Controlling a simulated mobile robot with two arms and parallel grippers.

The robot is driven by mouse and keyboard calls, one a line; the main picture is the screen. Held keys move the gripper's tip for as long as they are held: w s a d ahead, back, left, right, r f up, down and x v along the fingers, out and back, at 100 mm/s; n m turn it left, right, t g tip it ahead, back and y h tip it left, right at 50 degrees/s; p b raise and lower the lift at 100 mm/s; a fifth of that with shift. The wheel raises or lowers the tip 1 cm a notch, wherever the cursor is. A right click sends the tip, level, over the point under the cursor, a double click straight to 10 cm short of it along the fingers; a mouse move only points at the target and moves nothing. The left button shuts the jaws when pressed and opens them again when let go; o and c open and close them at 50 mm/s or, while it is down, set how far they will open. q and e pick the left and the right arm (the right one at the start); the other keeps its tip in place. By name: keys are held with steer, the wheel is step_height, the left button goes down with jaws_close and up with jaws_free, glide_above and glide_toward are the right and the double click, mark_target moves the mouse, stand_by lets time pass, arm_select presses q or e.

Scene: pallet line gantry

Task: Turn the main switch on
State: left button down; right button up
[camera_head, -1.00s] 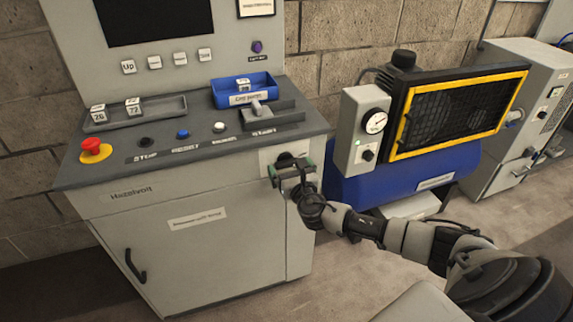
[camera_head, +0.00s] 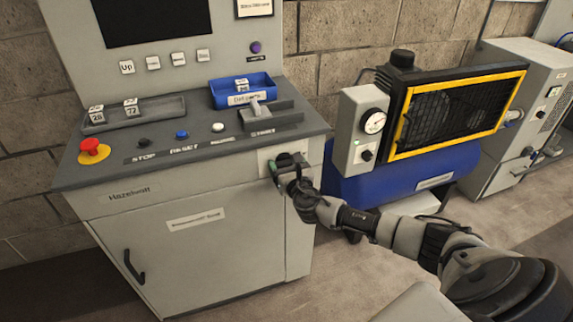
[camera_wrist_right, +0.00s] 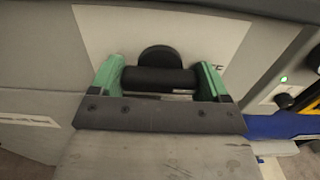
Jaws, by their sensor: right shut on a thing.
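The main switch is a black rotary knob (camera_head: 286,160) on a pale plate at the top right of the grey console's front face. My right gripper (camera_head: 285,170) is at this knob, its arm reaching in from the lower right. In the right wrist view, its two green fingers (camera_wrist_right: 160,82) stand at the two ends of the knob's black bar handle (camera_wrist_right: 158,79) and are shut on it. The round black base of the knob shows behind the bar. Any marking on the plate is too blurred to read. My left gripper is not in view.
The console top holds a red emergency button (camera_head: 94,151), a grey tray (camera_head: 150,113), a blue bin (camera_head: 241,92) and small push buttons. A blue compressor (camera_head: 400,182) with a yellow-framed grille and a gauge box (camera_head: 366,130) stands close at the right.

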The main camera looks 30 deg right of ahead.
steer(key=shift+f+m, duration=0.1)
steer(key=shift+m, duration=0.2)
steer(key=m+b, duration=0.2)
steer(key=m, duration=0.1)
steer(key=shift+m, duration=0.4)
steer(key=m+b, duration=0.1)
steer(key=m, duration=0.3)
steer(key=shift+m+b, duration=0.3)
steer(key=shift+b, duration=0.1)
steer(key=m+b, duration=0.1)
steer(key=m, duration=0.7)
steer(key=shift+m, duration=0.6)
steer(key=o, duration=0.9)
steer(key=v, duration=1)
steer(key=shift+s, duration=0.4)
